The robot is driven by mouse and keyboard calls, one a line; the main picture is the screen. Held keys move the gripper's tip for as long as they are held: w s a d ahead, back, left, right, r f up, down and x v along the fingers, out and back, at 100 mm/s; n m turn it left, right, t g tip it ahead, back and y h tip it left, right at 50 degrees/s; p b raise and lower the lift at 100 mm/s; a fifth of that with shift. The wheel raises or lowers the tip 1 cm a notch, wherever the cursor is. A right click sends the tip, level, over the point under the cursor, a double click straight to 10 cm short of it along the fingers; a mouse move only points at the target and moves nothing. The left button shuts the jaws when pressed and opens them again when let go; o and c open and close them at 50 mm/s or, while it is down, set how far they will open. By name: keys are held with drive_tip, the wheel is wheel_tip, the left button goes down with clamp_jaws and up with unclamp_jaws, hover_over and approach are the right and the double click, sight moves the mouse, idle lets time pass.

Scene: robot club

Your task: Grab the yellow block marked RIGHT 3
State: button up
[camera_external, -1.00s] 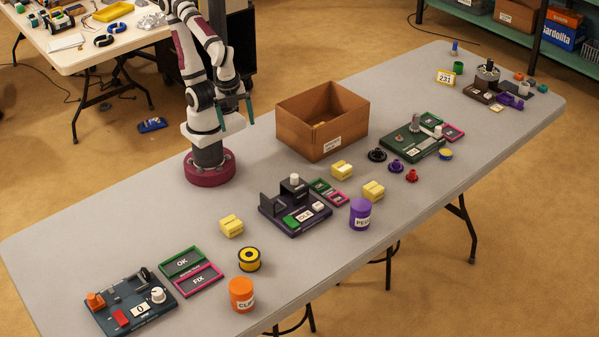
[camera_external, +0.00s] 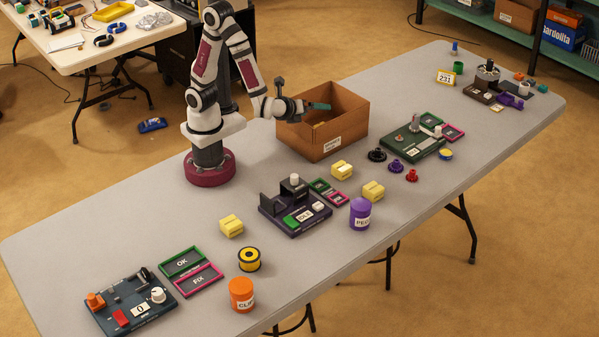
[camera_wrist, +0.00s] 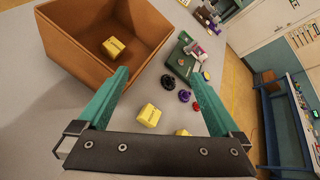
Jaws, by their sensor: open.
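Several small yellow blocks are in view; their markings are too small to read, so I cannot tell which says RIGHT 3. One block (camera_external: 231,225) lies left of the middle of the table. Two more, a block (camera_external: 342,170) and a block (camera_external: 373,190), lie in front of the cardboard box (camera_external: 310,138). Another block (camera_wrist: 113,47) lies inside the box in the wrist view. My gripper (camera_external: 318,106) is over the box's upper left part, with teal fingers. In the wrist view my gripper (camera_wrist: 165,72) is open and empty, with a block (camera_wrist: 149,115) showing between its fingers.
The box walls stand up close to my gripper. A dark purple station (camera_external: 295,212), a purple jar (camera_external: 360,214), small round parts (camera_external: 396,166) and a green station (camera_external: 413,142) stand nearby. The table (camera_external: 120,225) is bare at left.

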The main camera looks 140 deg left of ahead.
drive_tip(key=w+a+f+m+t+y, duration=0.1)
drive_tip(key=w+a+f+m+y, duration=0.1)
drive_tip(key=a+f+m, duration=0.15)
drive_tip(key=m+t+h, duration=0.2)
drive_tip(key=m+t, duration=0.4)
drive_tip(key=m, duration=0.3)
approach(350, 167)
drive_tip(key=a+f, duration=0.2)
drive_tip(key=a, duration=0.1)
drive_tip(key=shift+s+a+f, duration=0.1)
drive_tip(key=shift+s+a, duration=0.05)
drive_tip(key=shift+a, duration=0.1)
drive_tip(key=x, duration=0.7)
drive_tip(key=shift+a+f, duration=0.15)
drive_tip(key=shift+f, duration=0.05)
drive_tip(key=c, duration=1.2)
drive_tip(key=shift+c, duration=0.2)
